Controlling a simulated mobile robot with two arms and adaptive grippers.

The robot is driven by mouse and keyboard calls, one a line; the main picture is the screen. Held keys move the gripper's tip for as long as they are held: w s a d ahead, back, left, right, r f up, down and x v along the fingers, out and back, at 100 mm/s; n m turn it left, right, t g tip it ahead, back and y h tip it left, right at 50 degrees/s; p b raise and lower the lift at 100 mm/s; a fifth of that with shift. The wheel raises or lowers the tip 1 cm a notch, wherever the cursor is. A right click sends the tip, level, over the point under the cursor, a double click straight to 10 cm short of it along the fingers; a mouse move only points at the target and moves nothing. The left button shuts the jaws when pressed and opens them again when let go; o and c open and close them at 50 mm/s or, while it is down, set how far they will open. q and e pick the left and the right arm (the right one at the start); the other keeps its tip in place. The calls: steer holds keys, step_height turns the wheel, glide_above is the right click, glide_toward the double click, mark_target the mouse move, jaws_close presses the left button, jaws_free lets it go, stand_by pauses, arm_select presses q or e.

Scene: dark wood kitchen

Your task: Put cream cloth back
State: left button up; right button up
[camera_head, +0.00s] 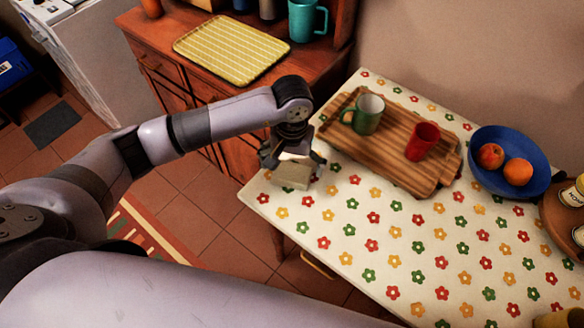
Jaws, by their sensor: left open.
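The cream cloth (291,177) shows as a small, folded, block-like piece at the left corner of the flower-patterned table. My left gripper (292,160) is just above and behind it, pointing down with its fingers apart. The fingers partly hide the cloth's far side. I cannot tell whether they touch it. My right gripper is out of view.
A wooden tray (385,150) holds a green mug (368,115) and a red cup (422,142). A blue bowl (540,165) holds fruit. A yellow striped mat (230,50) lies on the wooden cabinet, near a teal mug (303,20). The table's front is clear.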

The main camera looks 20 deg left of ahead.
mark_target(292, 173)
arm_select(q)
step_height(292, 173, up, 10)
steer(key=b, duration=0.1)
steer(key=shift+b, duration=0.3)
